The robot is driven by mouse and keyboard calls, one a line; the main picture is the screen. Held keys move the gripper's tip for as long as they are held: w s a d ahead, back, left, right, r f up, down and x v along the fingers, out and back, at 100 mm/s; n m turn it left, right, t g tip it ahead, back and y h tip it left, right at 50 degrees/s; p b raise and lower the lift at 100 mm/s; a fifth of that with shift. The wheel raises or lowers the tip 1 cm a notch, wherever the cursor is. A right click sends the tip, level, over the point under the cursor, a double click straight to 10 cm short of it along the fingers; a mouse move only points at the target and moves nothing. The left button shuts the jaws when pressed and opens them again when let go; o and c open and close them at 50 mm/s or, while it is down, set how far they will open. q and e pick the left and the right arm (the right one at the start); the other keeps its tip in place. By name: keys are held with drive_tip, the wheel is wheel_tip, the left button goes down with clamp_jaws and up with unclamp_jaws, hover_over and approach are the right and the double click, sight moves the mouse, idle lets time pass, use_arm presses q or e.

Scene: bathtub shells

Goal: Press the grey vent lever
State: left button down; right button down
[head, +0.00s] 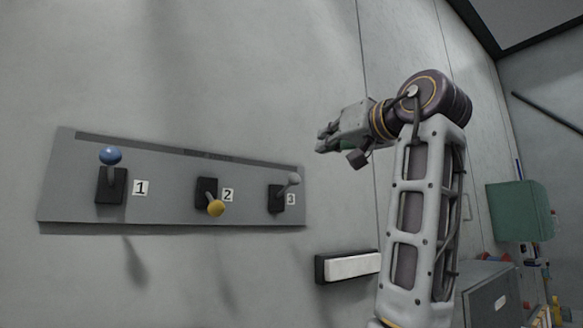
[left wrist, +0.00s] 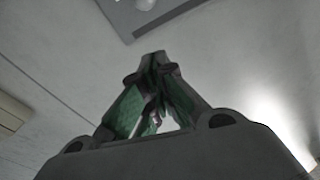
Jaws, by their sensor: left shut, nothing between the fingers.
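The grey lever (head: 291,181) is the one at the right end of a grey wall panel (head: 160,206), by the label 3. Its knob points up and to the right. My left gripper (head: 321,142) is in the air to the right of and above the grey lever in the head view, apart from it. Its fingers (left wrist: 153,95) are shut with nothing between them in the left wrist view. A pale rounded thing on a grey plate (left wrist: 130,18) shows at the top of that view; it is cut off. My right gripper is in neither view.
A blue-knobbed lever (head: 110,157) points up by label 1. A yellow-knobbed lever (head: 215,207) points down by label 2. A white bar in a black frame (head: 350,266) is on the wall below. A green box (head: 518,211) is at the right.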

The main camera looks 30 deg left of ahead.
use_arm(q)
drive_tip(key=shift+a, duration=0.1)
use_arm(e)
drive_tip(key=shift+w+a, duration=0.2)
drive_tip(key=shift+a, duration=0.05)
use_arm(q)
drive_tip(key=shift+a+r, duration=0.1)
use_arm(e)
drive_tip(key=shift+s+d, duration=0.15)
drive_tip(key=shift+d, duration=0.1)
